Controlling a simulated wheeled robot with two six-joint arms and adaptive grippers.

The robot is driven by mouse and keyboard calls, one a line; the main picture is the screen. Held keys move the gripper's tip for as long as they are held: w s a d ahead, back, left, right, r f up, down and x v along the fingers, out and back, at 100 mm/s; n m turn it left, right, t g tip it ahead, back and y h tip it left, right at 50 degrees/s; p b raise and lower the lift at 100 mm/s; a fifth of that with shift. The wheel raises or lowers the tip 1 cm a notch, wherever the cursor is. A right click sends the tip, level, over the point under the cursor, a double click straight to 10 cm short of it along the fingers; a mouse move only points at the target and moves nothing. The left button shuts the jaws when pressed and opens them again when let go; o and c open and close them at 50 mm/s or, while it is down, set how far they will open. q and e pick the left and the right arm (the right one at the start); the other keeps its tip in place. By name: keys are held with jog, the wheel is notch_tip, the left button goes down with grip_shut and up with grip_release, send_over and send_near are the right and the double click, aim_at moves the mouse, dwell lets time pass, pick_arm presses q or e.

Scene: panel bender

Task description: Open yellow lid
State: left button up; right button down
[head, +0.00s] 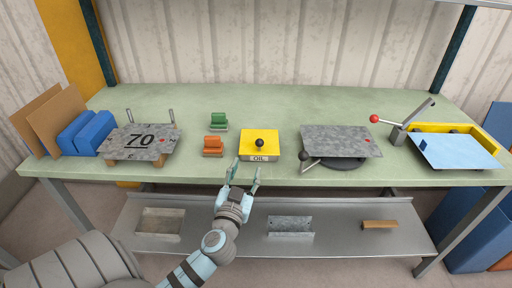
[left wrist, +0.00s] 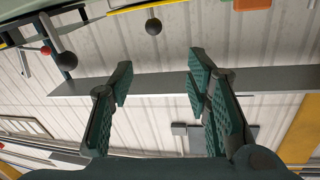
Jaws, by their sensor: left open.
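The yellow lid (head: 247,145) is shut on a box marked OIL, near the front edge of the green table. A black ball knob (head: 259,143) stands up from it. My left gripper (head: 246,171) is open and empty, just in front of the box in the head view, its fingertips apart from the knob. In the left wrist view the open jaws (left wrist: 159,78) point toward the black knob (left wrist: 153,27), which is ahead of the fingertips near the top edge. The lid shows there only as a thin yellow strip. My right gripper is not in view.
Orange (head: 213,146) and green (head: 219,121) blocks stand left of the box. A plate marked 70 (head: 140,141) lies farther left. A grey plate (head: 342,141) with a black-knobbed lever (head: 306,160) is close on the right. A yellow clamp fixture (head: 470,133) stands far right. The table behind the box is clear.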

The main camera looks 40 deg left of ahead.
aim_at(258, 144)
pick_arm(q)
jog(key=x, duration=0.4)
jog(key=f+x, duration=0.1)
jog(key=x, duration=0.7)
jog(key=shift+w+d+f+p, duration=0.3)
jog(key=shift+d+f+p, duration=0.05)
jog(key=shift+f+p, duration=0.05)
jog(key=shift+w+a+r, duration=0.15)
jog(key=shift+w+a, duration=0.25)
jog(key=shift+w, duration=0.15)
jog(key=shift+w+a+r, duration=0.15)
jog(key=shift+w+a, duration=0.25)
jog(key=shift+w, duration=0.35)
jog(key=shift+w+f, duration=0.1)
jog(key=shift+w, duration=0.15)
jog(key=shift+c, duration=0.4)
grip_shut()
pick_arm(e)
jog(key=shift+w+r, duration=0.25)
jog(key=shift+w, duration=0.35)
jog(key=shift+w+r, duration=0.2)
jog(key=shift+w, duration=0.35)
